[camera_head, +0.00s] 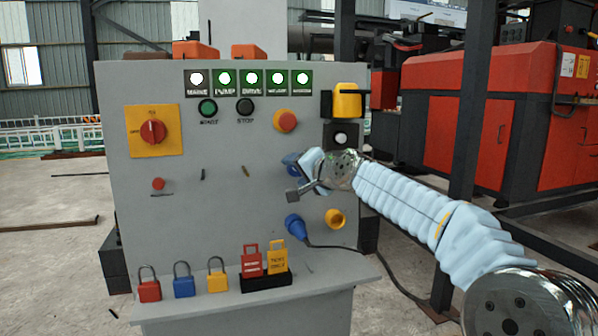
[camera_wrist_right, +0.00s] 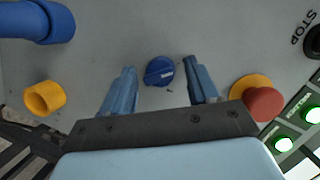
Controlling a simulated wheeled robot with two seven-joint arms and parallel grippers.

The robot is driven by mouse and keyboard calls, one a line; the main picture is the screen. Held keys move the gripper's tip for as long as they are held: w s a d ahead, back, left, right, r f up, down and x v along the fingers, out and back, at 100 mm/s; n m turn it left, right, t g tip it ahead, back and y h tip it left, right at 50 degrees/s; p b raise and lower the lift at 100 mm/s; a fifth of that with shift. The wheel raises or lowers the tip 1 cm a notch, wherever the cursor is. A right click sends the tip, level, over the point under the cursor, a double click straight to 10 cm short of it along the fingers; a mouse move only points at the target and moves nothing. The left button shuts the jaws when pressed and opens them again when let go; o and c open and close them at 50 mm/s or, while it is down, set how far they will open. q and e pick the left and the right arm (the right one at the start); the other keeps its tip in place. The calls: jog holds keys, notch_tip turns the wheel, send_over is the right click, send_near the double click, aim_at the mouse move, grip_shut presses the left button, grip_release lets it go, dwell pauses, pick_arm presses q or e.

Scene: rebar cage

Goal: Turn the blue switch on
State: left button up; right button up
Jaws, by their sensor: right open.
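The blue switch (camera_wrist_right: 159,71) is a round blue knob on the grey panel. In the right wrist view it sits between and just beyond the two blue fingertips of my right gripper (camera_wrist_right: 163,78), apart from both. In the head view the switch (camera_head: 291,166) is partly hidden behind my right gripper (camera_head: 302,178), which is open in front of the panel. The knob's bar lies slightly tilted in the wrist view; I cannot read any on or off mark. My left gripper is not in view.
A red emergency button (camera_head: 285,121) on a yellow base is above the switch. A blue plug (camera_head: 294,224) with a black cable and a yellow socket (camera_head: 335,218) are below. Padlocks (camera_head: 184,280) and tags stand on the panel's shelf (camera_head: 330,281). A red-yellow rotary switch (camera_head: 152,131) is at left.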

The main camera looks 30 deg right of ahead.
jog(key=c, duration=1)
